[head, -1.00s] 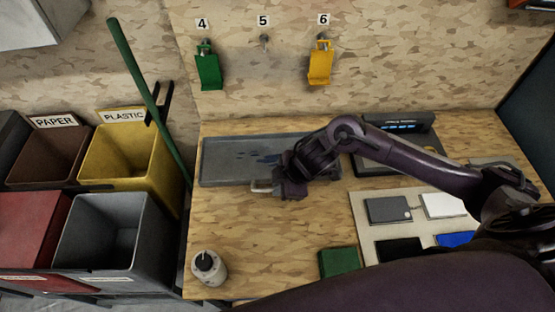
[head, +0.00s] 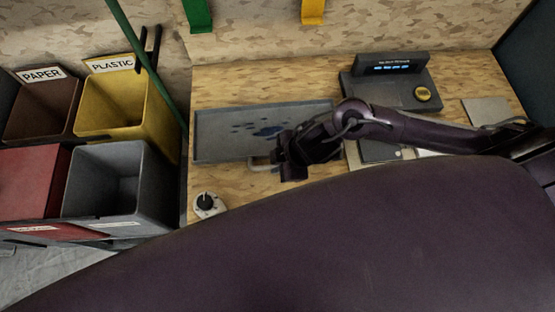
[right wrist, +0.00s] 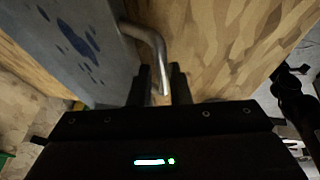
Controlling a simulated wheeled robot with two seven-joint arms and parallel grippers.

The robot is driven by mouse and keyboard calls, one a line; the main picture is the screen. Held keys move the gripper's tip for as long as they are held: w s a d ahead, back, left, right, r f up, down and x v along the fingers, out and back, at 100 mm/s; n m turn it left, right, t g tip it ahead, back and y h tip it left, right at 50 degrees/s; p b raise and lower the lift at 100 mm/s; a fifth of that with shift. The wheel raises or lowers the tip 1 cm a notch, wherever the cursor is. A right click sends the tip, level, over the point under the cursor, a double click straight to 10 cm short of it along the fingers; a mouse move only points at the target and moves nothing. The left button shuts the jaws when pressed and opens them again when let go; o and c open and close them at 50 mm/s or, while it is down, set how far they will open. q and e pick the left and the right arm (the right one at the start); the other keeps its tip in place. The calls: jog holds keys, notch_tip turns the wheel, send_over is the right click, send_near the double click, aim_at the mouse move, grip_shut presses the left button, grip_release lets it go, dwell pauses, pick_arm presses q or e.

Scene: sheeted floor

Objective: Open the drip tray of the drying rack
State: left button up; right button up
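The drip tray (head: 222,135) is a flat grey tray with dark blue wet spots, lying on the wooden worktop. A pale metal handle (head: 262,164) sticks out from its front edge. My right gripper (head: 280,165) is at this handle, by the tray's front right part, and my arm covers the tray's right end. In the right wrist view the bent handle (right wrist: 157,48) comes from the tray (right wrist: 75,50), and its end lies between the two fingertips (right wrist: 163,86), with small gaps showing on both sides. My left gripper is not in view.
A white bottle with a dark top (head: 207,205) stands front left on the worktop. A dark device with a display (head: 390,82) stands at the back right. Bins, including a yellow one (head: 125,105), and a green pole (head: 150,80) are left. My purple body hides the front.

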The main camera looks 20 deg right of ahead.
jog(key=o, duration=0.3)
jog(key=shift+r, duration=0.1)
jog(key=p+v, duration=0.1)
jog(key=v, duration=0.6)
jog(key=shift+d+r, duration=0.2)
jog(key=shift+r, duration=0.1)
jog(key=shift+s, duration=0.1)
